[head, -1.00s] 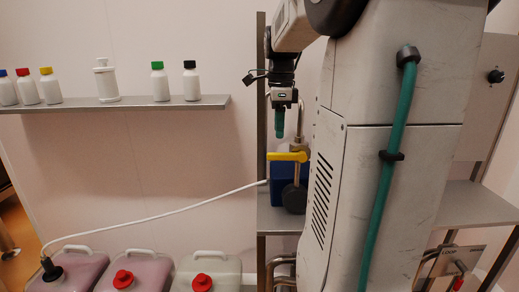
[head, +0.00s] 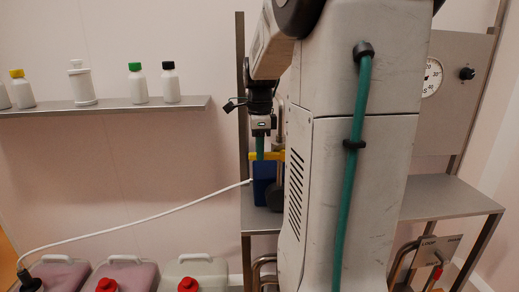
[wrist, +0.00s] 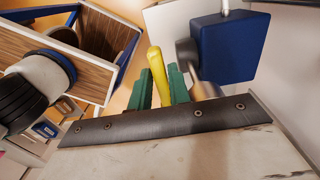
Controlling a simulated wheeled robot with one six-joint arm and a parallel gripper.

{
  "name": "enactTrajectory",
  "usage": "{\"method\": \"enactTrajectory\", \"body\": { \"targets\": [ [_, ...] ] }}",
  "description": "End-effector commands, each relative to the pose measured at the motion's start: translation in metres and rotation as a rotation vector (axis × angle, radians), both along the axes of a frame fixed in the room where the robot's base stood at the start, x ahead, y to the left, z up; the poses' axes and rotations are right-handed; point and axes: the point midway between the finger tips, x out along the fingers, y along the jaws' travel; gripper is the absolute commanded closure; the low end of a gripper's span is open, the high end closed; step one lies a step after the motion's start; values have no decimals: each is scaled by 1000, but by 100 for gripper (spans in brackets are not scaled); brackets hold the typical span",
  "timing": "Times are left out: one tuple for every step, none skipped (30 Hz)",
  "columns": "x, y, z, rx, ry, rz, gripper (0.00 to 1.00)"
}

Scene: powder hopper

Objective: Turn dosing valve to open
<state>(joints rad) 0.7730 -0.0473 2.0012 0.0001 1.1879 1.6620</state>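The dosing valve's yellow lever handle (head: 279,156) shows in the head view in front of a blue box (head: 264,183), partly hidden by my arm. My gripper (head: 260,150) points straight down, its green fingers at the lever's height. In the wrist view the yellow handle (wrist: 158,76) stands between the two green fingers of my gripper (wrist: 163,86). A narrow gap shows on the left side of the handle, so the fingers look open around it, not clamped. The blue box (wrist: 230,45) is just right of the fingers. The valve body is mostly hidden.
A wall shelf (head: 110,107) with several bottles is at left. A white hose (head: 140,218) runs from the jugs at the lower left to near the valve. A steel post (head: 241,80) stands close beside my gripper. A gauge (head: 432,77) and a lower panel (head: 440,250) are at right.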

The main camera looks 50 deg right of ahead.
Motion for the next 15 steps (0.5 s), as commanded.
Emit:
{"method": "enactTrajectory", "body": {
  "targets": [
    [0,0,0,-1,-1,0,100],
    [0,0,0,0,-1,0,100],
    [0,0,1,4,-5,-1,100],
    [-1,-1,1,11,-13,-2,100],
    [-2,-1,2,21,-23,-5,100],
    [-2,-2,4,38,-41,-5,100],
    [-3,-2,5,49,-54,-6,100],
    [-3,-3,6,60,-67,-5,100],
    [-3,-3,7,72,-82,-5,100],
    [-3,-3,8,77,-89,-3,100],
    [-3,-3,9,83,-95,-3,100],
    [-3,-3,9,86,-99,-2,100],
    [-3,-3,9,86,-101,-2,100],
    [-3,-3,9,86,-100,-1,100],
    [-3,-2,9,86,-100,-1,100]
  ]
}}
